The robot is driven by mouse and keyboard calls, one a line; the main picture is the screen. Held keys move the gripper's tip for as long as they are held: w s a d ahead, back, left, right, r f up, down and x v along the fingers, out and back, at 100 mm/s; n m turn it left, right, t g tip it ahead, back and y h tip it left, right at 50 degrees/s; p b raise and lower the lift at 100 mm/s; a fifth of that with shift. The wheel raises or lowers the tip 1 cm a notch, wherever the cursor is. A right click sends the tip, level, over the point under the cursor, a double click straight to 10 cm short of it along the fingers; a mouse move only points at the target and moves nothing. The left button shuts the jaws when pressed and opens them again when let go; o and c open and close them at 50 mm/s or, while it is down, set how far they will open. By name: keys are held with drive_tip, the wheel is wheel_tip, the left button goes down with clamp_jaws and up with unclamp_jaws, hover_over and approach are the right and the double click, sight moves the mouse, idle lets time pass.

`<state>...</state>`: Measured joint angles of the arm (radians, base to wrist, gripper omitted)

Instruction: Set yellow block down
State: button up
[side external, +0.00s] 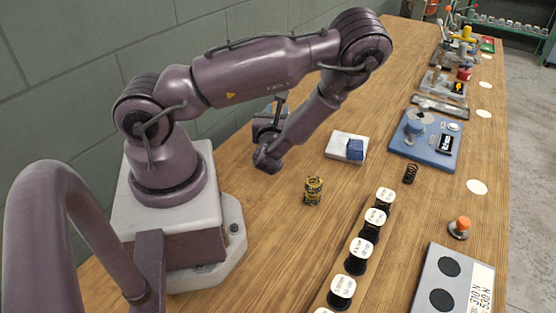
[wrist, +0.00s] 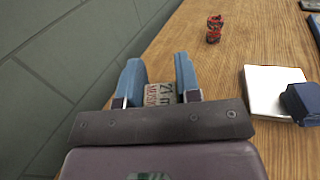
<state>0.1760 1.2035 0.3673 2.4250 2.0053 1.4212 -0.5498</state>
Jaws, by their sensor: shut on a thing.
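My gripper (wrist: 160,88) is shut on a pale beige-grey thing (wrist: 161,95) with dark printed characters, held between the two blue fingers in the wrist view. I cannot tell from its colour whether it is the yellow block. In the side view my gripper (side external: 268,122) is beside the wall, partly hidden by my own arm, and its held thing cannot be made out. A small yellow and black cylinder-like piece (side external: 313,191) stands upright on the bench, apart from the gripper.
A white tile (side external: 341,145) with a dark blue block (side external: 355,149) lies right of my gripper; the tile also shows in the wrist view (wrist: 262,88). A red piece (wrist: 214,28) stands farther off. Several labelled spools (side external: 359,255) stand in a rack. A blue fixture (side external: 430,150) is farther right.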

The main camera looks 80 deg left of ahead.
drive_tip(key=shift+t, duration=0.3)
drive_tip(key=f, duration=0.8)
drive_tip(key=shift+w, duration=0.25)
drive_tip(key=o, duration=0.9)
drive_tip(key=shift+f, duration=0.15)
